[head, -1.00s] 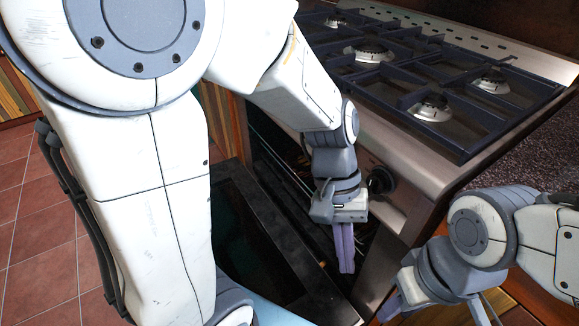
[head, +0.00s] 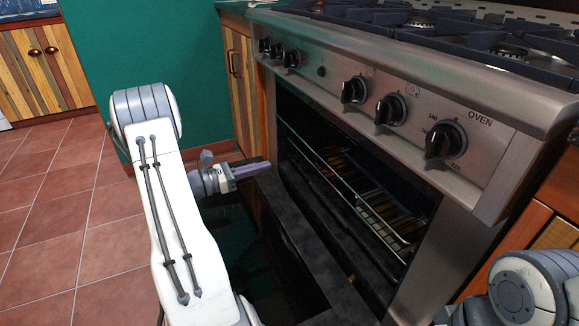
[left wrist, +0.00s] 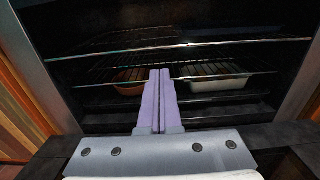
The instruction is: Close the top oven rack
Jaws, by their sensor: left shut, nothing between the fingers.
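The oven (head: 400,130) stands at the right with its door (head: 290,225) folded down. The top rack (head: 345,190) shows as a wire grid with a front bar. In the left wrist view the top rack's front bar (left wrist: 215,43) spans the opening and appears further forward than the lower rack (left wrist: 255,73). My left gripper (head: 252,168) is shut and empty, in front of the oven near the far end of the door. Its lilac fingers (left wrist: 160,75) point into the opening, seen below the top bar. My right arm shows at the lower right, but its gripper is out of view.
A brown dish (left wrist: 128,80) and a pale dish (left wrist: 218,82) sit at the lower rack's level inside. Knobs (head: 445,140) line the oven front below the cooktop (head: 470,30). Wooden cabinets (head: 240,75) stand beyond it. Open tiled floor (head: 110,210) lies left.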

